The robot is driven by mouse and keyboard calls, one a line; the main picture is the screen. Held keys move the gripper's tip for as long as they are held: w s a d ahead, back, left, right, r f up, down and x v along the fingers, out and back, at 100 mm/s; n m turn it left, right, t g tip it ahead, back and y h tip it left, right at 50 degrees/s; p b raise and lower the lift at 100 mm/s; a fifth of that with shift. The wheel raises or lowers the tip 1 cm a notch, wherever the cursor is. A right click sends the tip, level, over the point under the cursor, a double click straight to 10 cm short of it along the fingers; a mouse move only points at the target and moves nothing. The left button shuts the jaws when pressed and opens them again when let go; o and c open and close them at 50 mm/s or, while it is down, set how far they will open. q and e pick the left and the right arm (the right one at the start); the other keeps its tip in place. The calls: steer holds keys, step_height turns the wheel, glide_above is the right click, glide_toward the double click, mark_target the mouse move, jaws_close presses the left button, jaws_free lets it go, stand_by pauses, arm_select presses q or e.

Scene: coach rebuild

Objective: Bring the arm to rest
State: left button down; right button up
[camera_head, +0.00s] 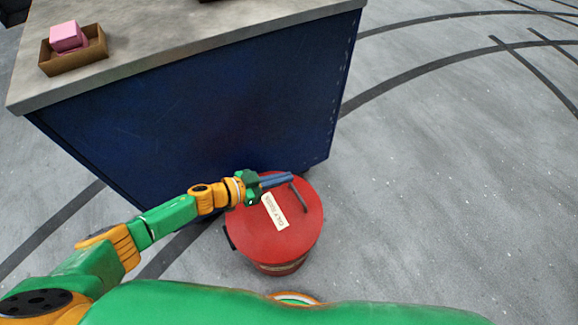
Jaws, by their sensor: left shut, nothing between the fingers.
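My left arm reaches in from the lower left, green and orange. My left gripper (277,180) is shut and empty, its bluish fingers together, pointing right. In the picture it overlaps the far part of a red round can's lid (270,235). The lid is closed and carries a white label and a dark bar handle near the fingertips. I cannot tell whether the fingers touch the lid. My right gripper is not in view.
A dark blue cabinet (215,115) with a grey worktop (190,40) stands just behind the can. A brown open box (72,62) holding a pink block (66,36) sits on the worktop at left. The grey floor (440,190) at right is clear, with dark painted lines.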

arm_select(q)
steer(key=s+a+n+g+y, duration=0.2)
steer(key=s+a+n+y, duration=0.35)
steer(key=s, duration=0.45)
steer(key=s+a+n+g+y, duration=0.2)
steer(key=s+a+n+y, duration=0.3)
steer(key=s, duration=0.5)
step_height(320, 180, down, 14)
steer(key=s+m+g, duration=0.1)
steer(key=s+m, duration=0.1)
steer(key=s+a+f+g+y, duration=0.1)
steer(key=s+a+f+g, duration=0.15)
steer(key=s+f, duration=0.85)
step_height(320, 180, up, 14)
steer(key=s+p, duration=0.1)
steer(key=p, duration=1.4)
steer(key=shift+a+t, duration=0.3)
steer(key=shift+t, duration=0.05)
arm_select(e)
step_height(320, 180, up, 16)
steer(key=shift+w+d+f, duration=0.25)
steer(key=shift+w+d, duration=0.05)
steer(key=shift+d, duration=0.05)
